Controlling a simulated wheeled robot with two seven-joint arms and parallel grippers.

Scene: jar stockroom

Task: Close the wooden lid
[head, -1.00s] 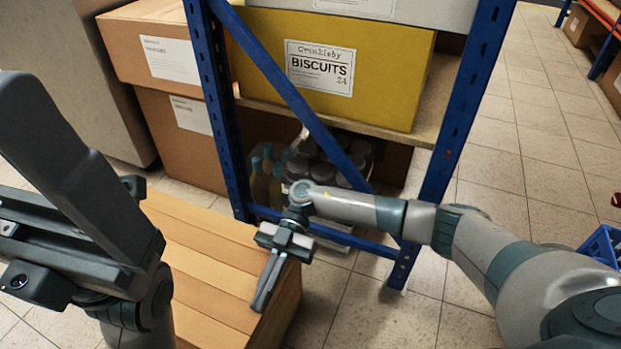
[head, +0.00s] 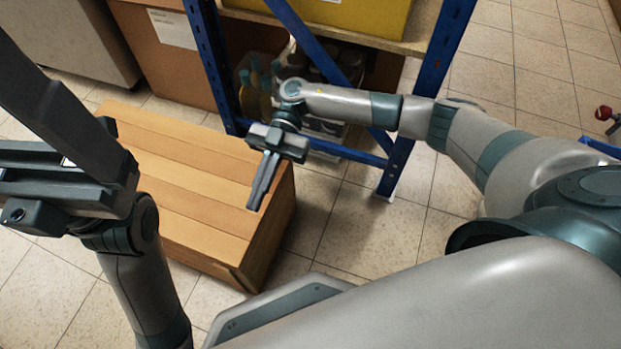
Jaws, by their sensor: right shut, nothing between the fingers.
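The wooden lid (head: 180,190) is the light, slatted top of a wooden chest (head: 262,235) on the floor, left of centre. It lies flat over the chest, and I see no gap along its right edge. Part of its left side is hidden behind my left arm. My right gripper (head: 256,203) is shut and empty, its fingers pointing down over the lid's right edge. I cannot tell whether the fingertips touch it. My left gripper (head: 50,110) is large and close to the camera at the left, raised; its finger opening is unclear.
A blue-framed rack (head: 428,85) stands behind the chest, with a yellow box (head: 360,12) on its shelf and bottles (head: 255,85) below. Cardboard boxes (head: 165,60) stand behind at the left. Tiled floor (head: 345,235) is clear right of the chest.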

